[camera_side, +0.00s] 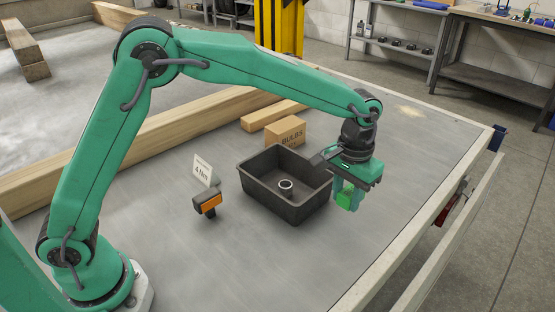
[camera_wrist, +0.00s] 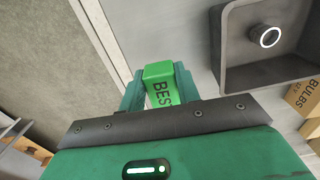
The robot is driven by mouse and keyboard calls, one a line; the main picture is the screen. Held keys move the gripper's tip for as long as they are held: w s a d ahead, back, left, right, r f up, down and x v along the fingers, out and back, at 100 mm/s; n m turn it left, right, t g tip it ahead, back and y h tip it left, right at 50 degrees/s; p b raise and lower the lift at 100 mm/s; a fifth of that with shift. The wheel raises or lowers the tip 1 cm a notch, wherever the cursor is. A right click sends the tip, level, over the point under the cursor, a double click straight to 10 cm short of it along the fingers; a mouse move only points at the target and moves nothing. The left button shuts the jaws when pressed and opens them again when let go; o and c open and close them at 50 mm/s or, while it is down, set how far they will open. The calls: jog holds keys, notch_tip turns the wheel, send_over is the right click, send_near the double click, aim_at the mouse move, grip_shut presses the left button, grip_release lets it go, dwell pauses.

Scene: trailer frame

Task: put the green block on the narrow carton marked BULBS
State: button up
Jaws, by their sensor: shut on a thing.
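The green block (camera_side: 346,197) is between the fingers of my gripper (camera_side: 348,190), to the right of a dark bin, and seems held above the table. In the wrist view the green block (camera_wrist: 159,75) shows dark letters reading "BES", and my gripper (camera_wrist: 158,92) has a finger on each side of it, shut on it. The narrow carton marked BULBS (camera_side: 286,132) is brown and stands behind the bin, with its lower part hidden by the bin. The carton (camera_wrist: 304,95) also shows at the right edge of the wrist view, partly cut off.
Wooden beams (camera_side: 150,142) lie behind. The front table area is clear.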

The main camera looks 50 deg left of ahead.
jog(key=w+a+r, duration=0.2)
jog(key=w+a, duration=0.2)
jog(key=a, duration=0.5)
jog(key=w+a+r, duration=0.2)
jog(key=w+a, duration=0.3)
jog(key=a, duration=0.5)
jog(key=w+a+r, duration=0.3)
jog(key=w+a, duration=0.1)
jog(key=a, duration=0.5)
send_over(275, 129)
notch_tip(275, 129, down, 7)
jog(key=shift+f, duration=0.2)
jog(key=shift+f, duration=2)
jog(key=shift+f, duration=0.15)
jog(key=o, duration=1)
